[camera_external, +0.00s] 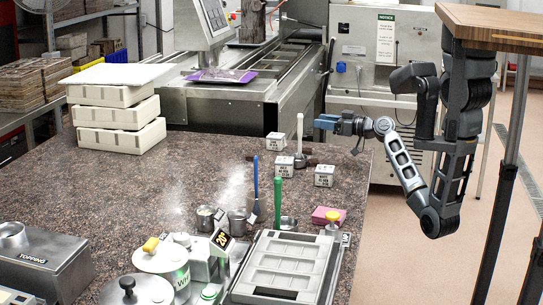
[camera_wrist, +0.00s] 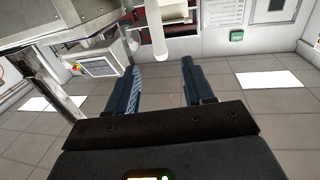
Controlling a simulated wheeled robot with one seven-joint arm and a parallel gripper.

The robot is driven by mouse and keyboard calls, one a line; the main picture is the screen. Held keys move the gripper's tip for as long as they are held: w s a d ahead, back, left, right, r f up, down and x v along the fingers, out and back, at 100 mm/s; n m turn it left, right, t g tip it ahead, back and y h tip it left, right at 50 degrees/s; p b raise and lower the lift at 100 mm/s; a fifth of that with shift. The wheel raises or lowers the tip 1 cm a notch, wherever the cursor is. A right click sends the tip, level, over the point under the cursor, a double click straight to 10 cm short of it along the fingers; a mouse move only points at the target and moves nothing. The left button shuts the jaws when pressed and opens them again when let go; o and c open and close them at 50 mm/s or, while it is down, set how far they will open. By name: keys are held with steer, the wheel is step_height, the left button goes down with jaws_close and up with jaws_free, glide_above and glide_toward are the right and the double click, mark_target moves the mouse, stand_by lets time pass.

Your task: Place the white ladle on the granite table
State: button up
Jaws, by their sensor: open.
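The white ladle (camera_external: 299,134) stands with its handle upright over the granite table (camera_external: 140,180), near the table's back right edge. Its lower end is among small white boxes, and I cannot see clearly what it rests on. My gripper (camera_external: 322,122) is just right of the handle, at about the height of its upper part, with a small gap between.
White labelled boxes (camera_external: 324,175) stand close to the ladle. Blue-handled (camera_external: 256,188) and green-handled (camera_external: 278,195) utensils stand nearer the front. Stacked cream trays (camera_external: 118,115) occupy the back left. The table's left middle is clear. A wooden-topped stand (camera_external: 495,28) is near my arm.

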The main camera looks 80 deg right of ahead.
steer(key=shift+s+a, duration=0.15)
steer(key=shift+s, duration=0.8)
steer(key=shift+s+a, duration=0.15)
steer(key=shift+s, duration=0.8)
steer(key=shift+n, duration=0.4)
steer(key=w, duration=0.4)
steer(key=w+d+f, duration=0.1)
steer(key=w, duration=0.4)
steer(key=w+d, duration=0.1)
steer(key=w, duration=0.4)
steer(key=shift+w+d+f, duration=0.1)
steer(key=shift+d+f, duration=0.05)
steer(key=shift+f, duration=0.1)
steer(key=shift+c, duration=0.4)
jaws_close()
